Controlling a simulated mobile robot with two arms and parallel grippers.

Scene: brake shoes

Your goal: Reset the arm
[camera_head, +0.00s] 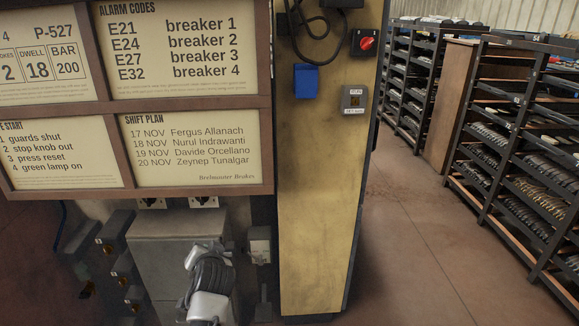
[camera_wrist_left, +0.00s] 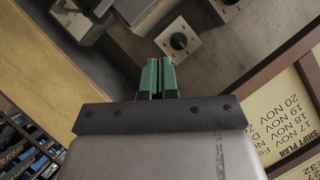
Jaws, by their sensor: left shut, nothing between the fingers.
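My left gripper (camera_wrist_left: 157,78) shows in the left wrist view with its two green fingertips together and nothing between them. Just beyond the tips in that view is a dark round knob (camera_wrist_left: 179,42) on a pale square plate; I cannot tell the gap. In the head view a grey arm part wrapped in dark cable stands in front of a grey box (camera_head: 152,256); the fingertips cannot be made out there. My right gripper is in neither view.
A framed board with alarm codes and a shift plan (camera_head: 197,145) hangs above the box. A yellow panel (camera_head: 318,215) beside it carries a red rotary switch (camera_head: 366,43) and a blue box (camera_head: 305,81). Loaded shelves (camera_head: 480,125) stand right; the floor (camera_head: 410,250) before them is clear.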

